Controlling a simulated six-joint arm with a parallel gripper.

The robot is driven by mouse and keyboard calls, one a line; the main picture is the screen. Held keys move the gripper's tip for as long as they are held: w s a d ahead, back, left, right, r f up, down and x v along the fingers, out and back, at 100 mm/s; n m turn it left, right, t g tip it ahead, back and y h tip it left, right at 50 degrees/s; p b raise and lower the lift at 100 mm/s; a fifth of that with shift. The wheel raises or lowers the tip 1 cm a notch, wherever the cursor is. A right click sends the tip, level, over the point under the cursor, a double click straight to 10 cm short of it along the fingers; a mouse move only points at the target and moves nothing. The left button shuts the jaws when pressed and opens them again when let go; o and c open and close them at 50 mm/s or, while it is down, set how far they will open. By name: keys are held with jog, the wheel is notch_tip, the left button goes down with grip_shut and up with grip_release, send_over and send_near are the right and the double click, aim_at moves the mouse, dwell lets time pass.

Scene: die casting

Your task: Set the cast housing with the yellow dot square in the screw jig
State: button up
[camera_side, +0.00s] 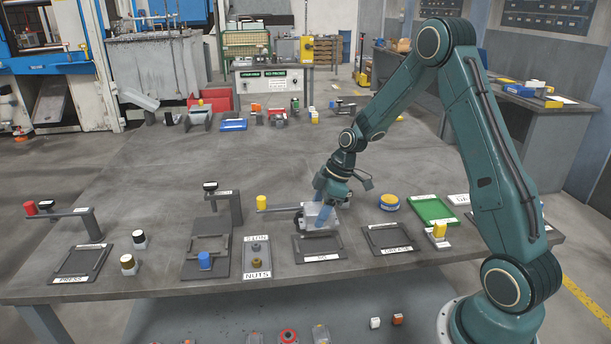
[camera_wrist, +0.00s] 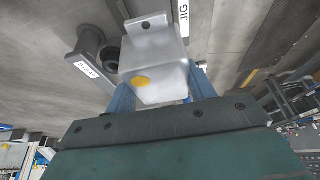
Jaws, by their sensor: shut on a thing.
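The cast housing (camera_wrist: 155,45) is a pale grey block with a yellow dot (camera_wrist: 143,82) and a tab with a hole at its far end. It also shows in the side view (camera_side: 311,212), partly covered by the fingers. My gripper (camera_side: 321,216) is shut on it, with blue fingers on both sides in the wrist view (camera_wrist: 162,88). The gripper holds it above the table, just behind the dark screw jig tray (camera_side: 318,245). The tray looks empty. Its "JIG" label (camera_wrist: 184,14) shows beyond the housing in the wrist view. Exact height and squareness cannot be told.
A post with a lever and yellow knob (camera_side: 261,202) stands close left of the housing. The nuts tray (camera_side: 257,262) is left of the jig; the grease tray (camera_side: 388,238) is right. A yellow-blue round tin (camera_side: 389,202) and green tray (camera_side: 432,210) lie further right.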

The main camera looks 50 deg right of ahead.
jog(key=shift+f, duration=3.25)
jog(key=shift+f, duration=0.5)
dwell(0.8)
jog(key=o, duration=1.7)
jog(key=shift+o, duration=0.2)
jog(key=shift+r, duration=4)
